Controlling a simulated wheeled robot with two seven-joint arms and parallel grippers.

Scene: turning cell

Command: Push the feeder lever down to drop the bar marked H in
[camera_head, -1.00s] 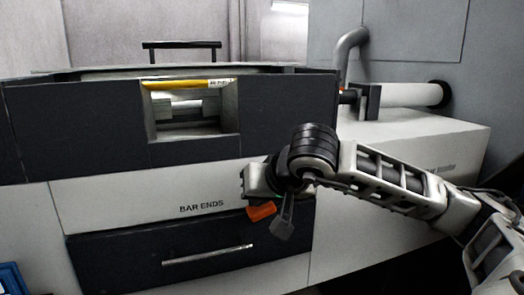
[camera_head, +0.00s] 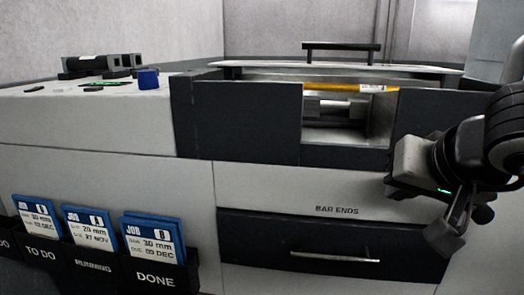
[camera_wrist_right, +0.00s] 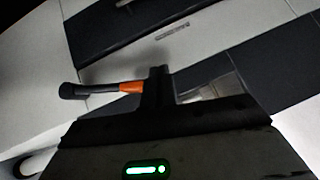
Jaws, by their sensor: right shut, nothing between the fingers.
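A yellow bar (camera_head: 335,87) with a white tag lies across the top of the feeder window; its lettering is too small to read. My right gripper (camera_head: 446,236) is shut and empty, pointing down in front of the cabinet, right of the BAR ENDS label. In the right wrist view, a black handle with an orange band (camera_wrist_right: 128,87), which looks like the feeder lever, sticks out left from behind my fingers (camera_wrist_right: 160,90). I cannot tell whether they touch it. In the head view no orange shows beside my gripper. My left gripper is out of view.
A drawer with a bar handle (camera_head: 335,256) is below the window. Blue job cards (camera_head: 152,240) stand in holders marked TO DO, RUNNING and DONE at lower left. Small dark parts and a blue block (camera_head: 148,79) sit on the left worktop. A black rail (camera_head: 341,46) is behind the window.

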